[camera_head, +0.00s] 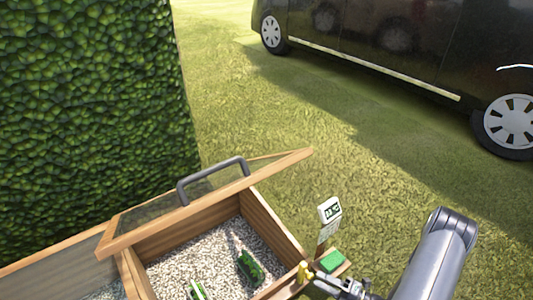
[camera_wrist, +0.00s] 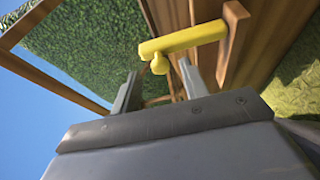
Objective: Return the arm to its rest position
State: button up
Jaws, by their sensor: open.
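My gripper (camera_wrist: 160,78) is open in the wrist view, with its two grey fingers apart. A yellow T-shaped piece (camera_wrist: 185,40) lies just past the fingertips, close to the right finger. I cannot tell whether they touch. In the head view my arm comes in from the lower right, and my gripper (camera_head: 338,285) is low at the front right corner of a wooden box (camera_head: 275,225). The yellow piece (camera_head: 305,272) shows there on the box edge, beside the gripper. The fingertips are too small to make out in the head view.
The box has a glazed lid (camera_head: 135,222) with a grey handle (camera_head: 212,180), raised over gravel (camera_head: 195,262) and green-marked items. A small sign (camera_head: 329,210) and a green block (camera_head: 332,261) stand beside the gripper. A hedge (camera_head: 90,110) is left; a dark van (camera_head: 390,45) stands behind. Grass between is open.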

jog(key=shift+x, duration=1.05)
